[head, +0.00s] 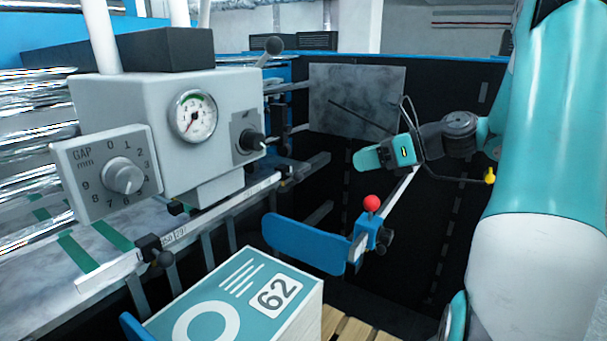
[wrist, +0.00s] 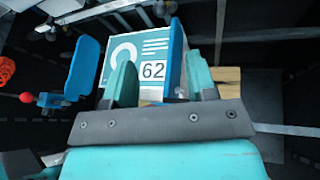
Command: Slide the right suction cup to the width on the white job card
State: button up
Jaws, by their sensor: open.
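A pale scale rail (head: 225,207) with small printed numbers, such as 297, runs below the grey machine in the head view. A black slider with a knob (head: 150,246) sits on its near left part, and another dark slider (head: 287,172) sits near its far right end. I cannot make out the suction cups themselves. A white square reading 62 (head: 276,293) lies on a teal-topped stack (head: 215,285); no other white card is clear. My gripper (head: 386,154) is open and empty, right of the rail and apart from it. Its fingers (wrist: 162,84) frame the stack in the wrist view.
A blue pad (head: 303,244) and a red ball knob (head: 371,203) stand between my gripper and the stack. A dial marked GAP (head: 122,176) and a gauge (head: 193,116) are on the machine. A grey speckled sheet (head: 357,98) is behind my gripper.

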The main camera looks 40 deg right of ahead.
jog(key=p+x, duration=0.2)
jog(key=x, duration=1.2)
jog(key=shift+w+a+f, duration=0.15)
jog(key=shift+w+a, duration=0.05)
